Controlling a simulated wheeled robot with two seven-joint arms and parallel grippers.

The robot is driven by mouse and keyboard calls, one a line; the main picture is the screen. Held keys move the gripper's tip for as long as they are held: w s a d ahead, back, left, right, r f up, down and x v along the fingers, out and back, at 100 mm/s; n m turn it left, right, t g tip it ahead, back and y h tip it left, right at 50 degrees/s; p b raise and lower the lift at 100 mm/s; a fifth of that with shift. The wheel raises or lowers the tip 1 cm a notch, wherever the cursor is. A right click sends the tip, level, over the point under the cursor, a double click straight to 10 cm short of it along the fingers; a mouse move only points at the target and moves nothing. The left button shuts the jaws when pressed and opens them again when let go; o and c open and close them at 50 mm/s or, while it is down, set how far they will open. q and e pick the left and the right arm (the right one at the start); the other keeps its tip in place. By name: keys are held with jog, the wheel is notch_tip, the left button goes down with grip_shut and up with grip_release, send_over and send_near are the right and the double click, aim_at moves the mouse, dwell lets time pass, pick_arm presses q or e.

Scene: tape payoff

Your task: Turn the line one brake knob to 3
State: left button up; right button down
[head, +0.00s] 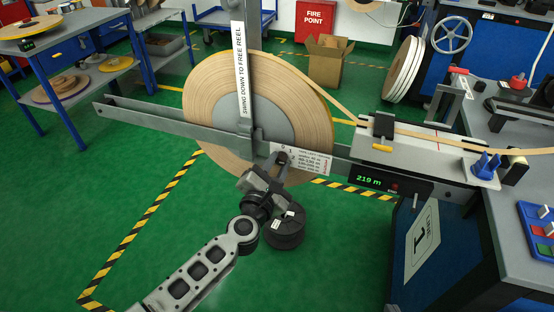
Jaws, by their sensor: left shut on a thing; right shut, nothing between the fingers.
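The line one brake knob is at the grey beam (200,128), just left of a white printed card (312,161). My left gripper (281,160) reaches up to it from below and is shut on it. The fingers hide most of the knob, so its pointer and setting cannot be read. The card carries small rows of numbers, too small to read surely. The large tape reel (212,92) hangs behind the beam. My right gripper is not in view.
An upright arm (239,70) labelled "SWING DOWN TO FREE REEL" crosses the reel. Tape runs right over a white guide block (415,145). A display (368,181) reads 219 m. A dark cylinder (285,227) sits below my gripper.

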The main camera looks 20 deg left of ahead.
pick_arm(q)
jog(key=m+p, duration=0.2)
jog(key=m, duration=0.3)
jog(key=shift+r+m, duration=0.1)
jog(key=shift+m, duration=0.2)
jog(key=shift+m+p, duration=0.95)
jog(key=shift+m, duration=1.05)
jog(key=o, duration=1)
jog(key=shift+s, duration=0.1)
jog(key=s, duration=1.5)
jog(key=shift+s+a, duration=0.25)
jog(key=shift+s, duration=0.15)
